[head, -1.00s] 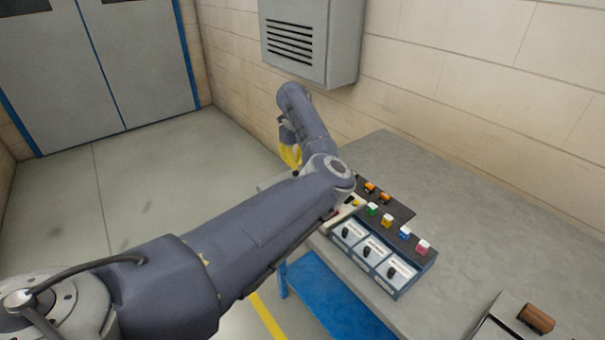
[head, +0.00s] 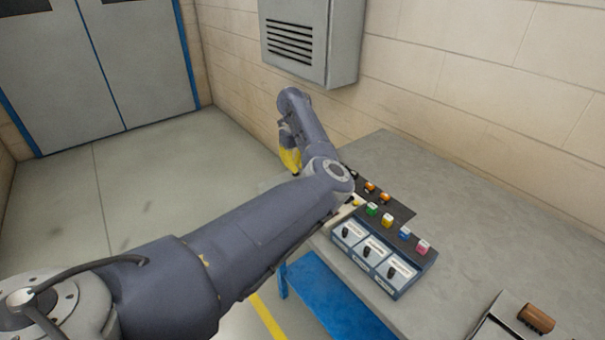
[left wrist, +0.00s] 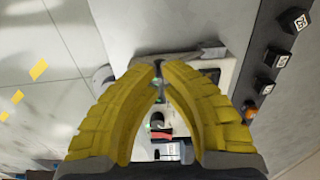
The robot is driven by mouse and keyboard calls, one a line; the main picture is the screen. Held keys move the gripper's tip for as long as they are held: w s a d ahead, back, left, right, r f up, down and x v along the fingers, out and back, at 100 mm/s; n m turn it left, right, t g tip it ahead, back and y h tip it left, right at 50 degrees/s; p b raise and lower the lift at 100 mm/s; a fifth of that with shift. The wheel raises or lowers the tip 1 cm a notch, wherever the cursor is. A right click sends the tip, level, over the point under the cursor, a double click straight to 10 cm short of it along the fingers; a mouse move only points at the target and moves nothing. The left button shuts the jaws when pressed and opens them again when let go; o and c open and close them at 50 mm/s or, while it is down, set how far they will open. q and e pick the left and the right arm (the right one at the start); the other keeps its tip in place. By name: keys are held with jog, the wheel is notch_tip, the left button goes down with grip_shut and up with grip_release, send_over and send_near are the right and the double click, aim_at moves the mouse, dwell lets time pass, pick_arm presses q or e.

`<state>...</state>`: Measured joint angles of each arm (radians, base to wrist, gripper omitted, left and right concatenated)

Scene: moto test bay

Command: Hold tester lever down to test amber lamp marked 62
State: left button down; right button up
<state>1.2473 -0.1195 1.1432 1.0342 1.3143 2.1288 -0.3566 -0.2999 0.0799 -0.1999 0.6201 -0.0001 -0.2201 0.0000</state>
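My left gripper (head: 296,172) hangs at the far left end of the bench, partly behind my own arm. In the left wrist view its yellow fingers (left wrist: 160,68) curve together and their tips nearly meet. A small dark part shows at the tips; I cannot tell whether it is the lever or whether they touch it. A pale tester housing (left wrist: 190,72) lies beyond the fingers. In the head view my arm hides most of the tester. Two amber lamps (head: 370,187) (head: 385,198) stand on a dark strip; their numbers are not readable. My right gripper is not in view.
Green, yellow, blue (head: 404,233) and pink blocks stand in a row behind a panel of switches (head: 374,256). A brown cylinder (head: 537,318) lies at the bench's near right. The grey bench top (head: 480,225) is clear behind. A wall cabinet (head: 300,40) hangs above.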

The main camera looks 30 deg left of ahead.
pick_arm(q)
jog(key=shift+f, duration=0.85)
dwell(0.6)
